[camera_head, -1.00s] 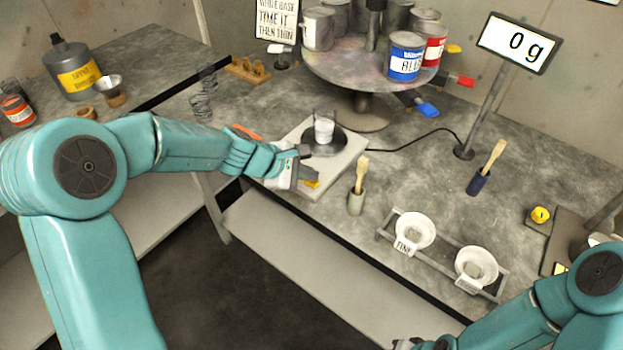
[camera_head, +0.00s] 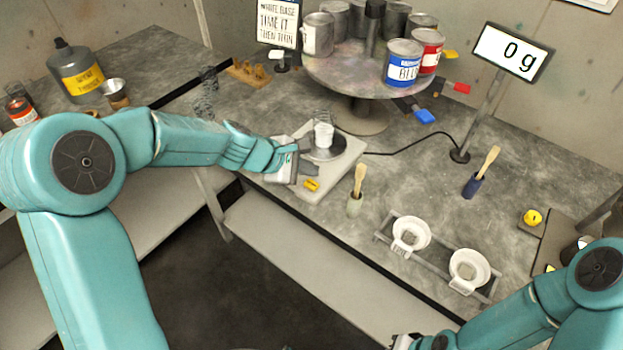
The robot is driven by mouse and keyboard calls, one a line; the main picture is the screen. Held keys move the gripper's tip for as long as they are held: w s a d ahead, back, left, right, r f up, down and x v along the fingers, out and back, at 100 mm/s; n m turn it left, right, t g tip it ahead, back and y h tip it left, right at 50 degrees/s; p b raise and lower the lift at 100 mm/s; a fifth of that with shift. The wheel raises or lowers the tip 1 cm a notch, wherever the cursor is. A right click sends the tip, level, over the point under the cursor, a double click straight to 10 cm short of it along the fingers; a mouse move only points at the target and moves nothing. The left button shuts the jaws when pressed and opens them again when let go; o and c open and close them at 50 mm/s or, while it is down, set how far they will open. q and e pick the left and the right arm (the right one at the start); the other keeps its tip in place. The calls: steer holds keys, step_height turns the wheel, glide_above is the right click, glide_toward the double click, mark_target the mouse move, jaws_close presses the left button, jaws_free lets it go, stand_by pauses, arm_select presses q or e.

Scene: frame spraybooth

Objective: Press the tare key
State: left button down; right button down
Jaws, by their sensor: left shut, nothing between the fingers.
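The tare key appears to be the small yellow key (camera_head: 311,185) on the front part of the white scale (camera_head: 338,181). A glass with white contents (camera_head: 323,136) stands on the scale's dark round pan. The display (camera_head: 513,53) on its post reads 0 g. My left gripper (camera_head: 304,168) is shut and empty, over the scale's left front side, just above and left of the yellow key in the picture. The key is in full view, with no finger seen on it. My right gripper (camera_head: 405,341) shows only partly at the bottom edge; its jaws are unclear.
A turntable (camera_head: 357,82) with several cans stands behind the scale. A brush in a pot (camera_head: 355,204) stands right of the scale, and a rack with two white funnels (camera_head: 468,270) further right. A black cable runs from the scale to the display post.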

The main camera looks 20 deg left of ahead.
mark_target(308, 186)
arm_select(q)
step_height(308, 186, up, 4)
steer(key=shift+f+p, duration=0.25)
steer(key=shift+p, duration=1)
steer(key=shift+f, duration=0.1)
